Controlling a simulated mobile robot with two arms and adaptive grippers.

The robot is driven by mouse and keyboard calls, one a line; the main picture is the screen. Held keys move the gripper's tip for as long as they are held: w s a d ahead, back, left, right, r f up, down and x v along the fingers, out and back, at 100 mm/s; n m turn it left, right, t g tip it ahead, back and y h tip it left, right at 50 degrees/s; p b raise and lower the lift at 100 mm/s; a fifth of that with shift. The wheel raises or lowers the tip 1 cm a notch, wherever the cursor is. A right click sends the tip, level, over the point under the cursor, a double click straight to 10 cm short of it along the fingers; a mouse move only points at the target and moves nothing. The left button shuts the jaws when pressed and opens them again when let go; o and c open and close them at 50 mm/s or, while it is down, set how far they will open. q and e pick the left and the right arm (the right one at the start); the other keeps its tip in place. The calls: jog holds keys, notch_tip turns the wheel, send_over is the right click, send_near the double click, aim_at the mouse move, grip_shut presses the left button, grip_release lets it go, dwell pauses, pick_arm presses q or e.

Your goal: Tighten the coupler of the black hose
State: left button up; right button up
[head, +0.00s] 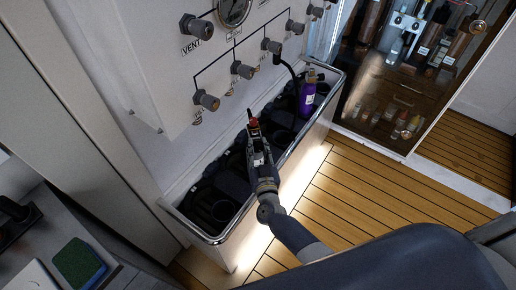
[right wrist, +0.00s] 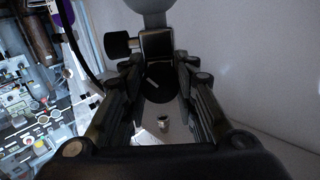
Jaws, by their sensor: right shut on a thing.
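My right gripper (head: 252,118) is over the black trough below the white panel. A small red piece shows at its tips in the head view. In the right wrist view the fingers (right wrist: 157,68) are closed in on a dark piece (right wrist: 157,45); I cannot tell exactly what it is. A black hose (head: 291,69) curves from a dark coupler (head: 278,59) under a panel fitting down to a purple bottle (head: 307,98). The gripper is apart from that coupler, lower and to its left. The hose also shows in the right wrist view (right wrist: 76,45). My left gripper is not in view.
The panel (head: 150,60) carries several grey fittings and a gauge (head: 234,10). The trough's metal rim (head: 283,158) runs under my right arm. A glass-fronted cabinet (head: 400,75) with bottles stands at the back right. The wooden floor (head: 355,185) is clear beside the trough.

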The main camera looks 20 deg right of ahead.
jog(key=m+b, duration=0.1)
jog(key=m, duration=0.4)
jog(key=shift+f, duration=0.1)
jog(key=m+b, duration=0.2)
jog(key=m, duration=0.3)
jog(key=shift+m+y, duration=0.3)
jog(key=m+b, duration=0.2)
jog(key=m, duration=0.3)
jog(key=shift+s+y+b, duration=0.1)
jog(key=shift+y+b, duration=0.2)
jog(key=shift+b, duration=0.05)
jog(key=m+b, duration=0.2)
jog(key=m, duration=0.2)
jog(key=shift+m, duration=0.3)
jog(key=o, duration=1)
jog(key=shift+o, duration=0.4)
